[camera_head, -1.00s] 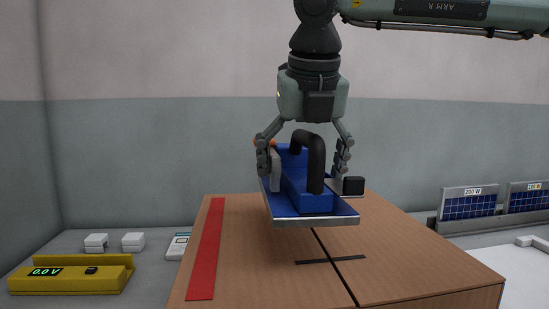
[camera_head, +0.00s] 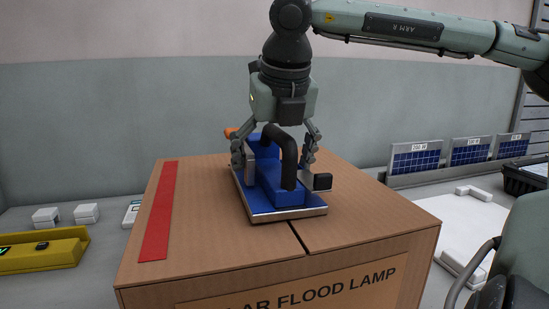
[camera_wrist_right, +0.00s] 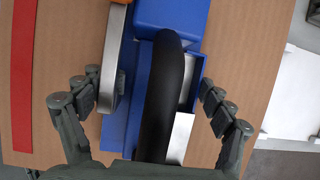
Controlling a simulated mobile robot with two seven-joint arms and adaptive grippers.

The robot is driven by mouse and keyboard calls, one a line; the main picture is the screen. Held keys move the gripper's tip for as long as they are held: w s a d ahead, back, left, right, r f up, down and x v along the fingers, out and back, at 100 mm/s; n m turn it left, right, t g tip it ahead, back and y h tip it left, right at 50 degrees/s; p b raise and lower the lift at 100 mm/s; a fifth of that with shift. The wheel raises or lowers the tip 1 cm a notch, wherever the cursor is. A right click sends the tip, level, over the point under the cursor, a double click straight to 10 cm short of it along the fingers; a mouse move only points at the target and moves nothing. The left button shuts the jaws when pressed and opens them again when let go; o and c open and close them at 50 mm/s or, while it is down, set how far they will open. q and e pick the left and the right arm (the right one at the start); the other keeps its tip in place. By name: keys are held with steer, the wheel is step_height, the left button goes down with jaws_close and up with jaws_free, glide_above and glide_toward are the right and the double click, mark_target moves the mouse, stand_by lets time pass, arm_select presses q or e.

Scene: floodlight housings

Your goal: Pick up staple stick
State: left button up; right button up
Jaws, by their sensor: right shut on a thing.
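My right gripper (camera_head: 276,158) is shut around a blue tool (camera_head: 263,205) with a black arched handle (camera_head: 286,160) and a flat metal-edged base. The tool sits level on or just above the cardboard box top (camera_head: 345,220); I cannot tell if it touches. In the right wrist view, the fingers of my right gripper (camera_wrist_right: 152,100) stand either side of the tool (camera_wrist_right: 172,15), by a grey round-ended part (camera_wrist_right: 115,60) and a silvery piece (camera_wrist_right: 180,138). I cannot make out a separate staple stick. My left gripper is not in view.
A red strip (camera_head: 160,210) lies along the box's left side. Left of the box are a yellow meter (camera_head: 45,252), white blocks (camera_head: 86,213) and a pale device (camera_head: 131,212). Solar panels (camera_head: 415,161), a black tray (camera_head: 526,180) and white angled pieces (camera_head: 473,192) are at right.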

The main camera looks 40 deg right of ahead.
steer(key=o, duration=1.6)
steer(key=shift+o, duration=1)
steer(key=shift+r, duration=0.1)
